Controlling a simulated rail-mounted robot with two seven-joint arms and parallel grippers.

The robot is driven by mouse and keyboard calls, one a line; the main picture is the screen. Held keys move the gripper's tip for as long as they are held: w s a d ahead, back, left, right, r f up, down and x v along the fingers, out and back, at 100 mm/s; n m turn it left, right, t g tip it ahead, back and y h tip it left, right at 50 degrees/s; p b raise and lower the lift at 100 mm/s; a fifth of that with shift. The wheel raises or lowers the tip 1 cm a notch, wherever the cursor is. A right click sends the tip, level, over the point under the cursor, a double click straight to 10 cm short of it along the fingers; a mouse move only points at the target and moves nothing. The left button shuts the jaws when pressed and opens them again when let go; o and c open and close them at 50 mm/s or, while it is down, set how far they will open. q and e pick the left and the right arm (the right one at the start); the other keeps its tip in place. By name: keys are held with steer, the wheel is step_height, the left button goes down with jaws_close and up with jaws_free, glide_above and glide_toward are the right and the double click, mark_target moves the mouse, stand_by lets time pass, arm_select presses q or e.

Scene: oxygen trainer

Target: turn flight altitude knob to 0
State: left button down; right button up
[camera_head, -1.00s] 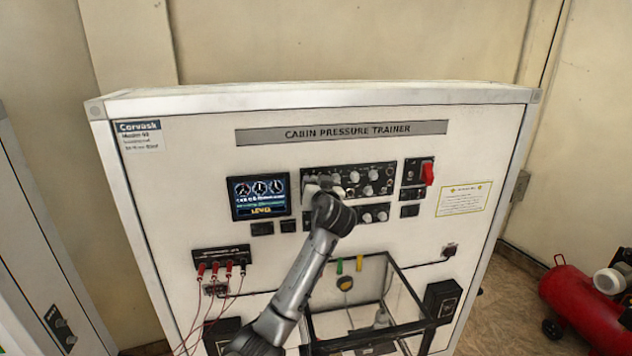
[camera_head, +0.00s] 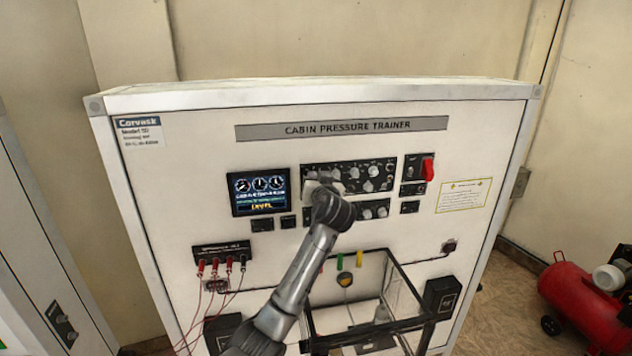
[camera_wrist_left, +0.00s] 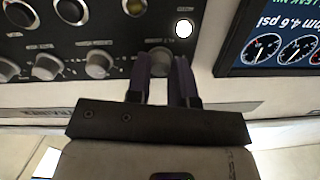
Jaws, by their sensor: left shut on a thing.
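The flight altitude knob (camera_wrist_left: 160,62) is a small grey round knob at the corner of the black control panel, next to the display. Its small label in the left wrist view is too blurred to read surely. My left gripper (camera_wrist_left: 162,76) has its two dark fingers on either side of this knob, shut on it. In the head view my left gripper (camera_head: 322,189) is at the left end of the control panel (camera_head: 347,163) and hides the knob. The knob's pointer and scale cannot be read. My right gripper is in neither view.
A display (camera_head: 260,192) with gauges is left of the panel. More knobs (camera_wrist_left: 99,64) sit in a row beside the held one. A red switch (camera_head: 428,170) is at the right. Red plugs with cables (camera_head: 215,268) and a clear box (camera_head: 400,292) are lower down.

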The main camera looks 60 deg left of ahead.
arm_select(q)
steer(key=shift+n+b, duration=4.5)
steer(key=shift+b, duration=1.7)
steer(key=c, duration=1)
jaws_free()
